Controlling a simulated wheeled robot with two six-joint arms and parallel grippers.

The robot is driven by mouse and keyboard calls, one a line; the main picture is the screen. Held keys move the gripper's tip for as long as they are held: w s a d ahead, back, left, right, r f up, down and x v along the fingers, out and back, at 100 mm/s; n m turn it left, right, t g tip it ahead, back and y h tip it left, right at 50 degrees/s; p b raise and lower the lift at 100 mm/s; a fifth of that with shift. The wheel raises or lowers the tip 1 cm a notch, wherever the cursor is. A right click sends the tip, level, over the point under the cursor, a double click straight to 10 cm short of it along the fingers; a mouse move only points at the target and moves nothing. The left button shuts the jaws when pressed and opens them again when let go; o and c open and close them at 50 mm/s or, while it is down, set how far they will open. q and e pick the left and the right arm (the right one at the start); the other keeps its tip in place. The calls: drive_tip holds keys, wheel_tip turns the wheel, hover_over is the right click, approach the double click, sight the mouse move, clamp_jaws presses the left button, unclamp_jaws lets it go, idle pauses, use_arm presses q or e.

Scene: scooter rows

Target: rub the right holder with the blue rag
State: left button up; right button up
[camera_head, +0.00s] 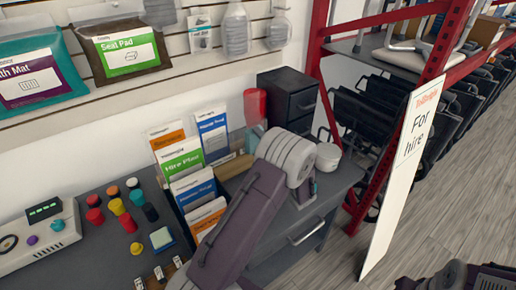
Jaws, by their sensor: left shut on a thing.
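My left arm reaches up over the grey counter from the bottom middle. Its gripper (306,192) is low over the counter's right part, mostly hidden by the wrist. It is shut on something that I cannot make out. I see no blue rag clearly. A holder with several upright leaflets (182,160) stands left of my arm, partly covered by it. A blue leaflet (212,136) stands at its back right. I cannot tell which part is the right holder. Part of my right arm shows at the bottom right; its gripper is out of view.
Coloured knobs (124,212), a small blue and pale green block (162,239) and a control box (38,240) are on the left. A black drawer unit (290,97), red bottle (255,106) and white round tub (328,157) stand behind my wrist. A hire sign (405,180) leans at right.

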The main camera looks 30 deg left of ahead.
sight(249, 147)
use_arm(q)
drive_tip(key=shift+s+a+f+b, duration=0.1)
drive_tip(key=shift+s+a+b, duration=0.2)
drive_tip(key=shift+s, duration=0.45)
drive_tip(key=shift+s+a+f+b, duration=0.1)
drive_tip(key=shift+s+a+b, duration=0.15)
drive_tip(key=shift+s, duration=0.45)
drive_tip(key=shift+s+a+r, duration=0.15)
drive_tip(key=shift+s+a, duration=0.05)
drive_tip(key=shift+s, duration=0.25)
drive_tip(key=b+v, duration=0.1)
drive_tip(key=v, duration=0.5)
drive_tip(key=shift+w+d, duration=0.25)
drive_tip(key=shift+w, duration=0.05)
drive_tip(key=b+v, duration=0.1)
drive_tip(key=v, duration=0.1)
drive_tip(key=shift+d, duration=0.45)
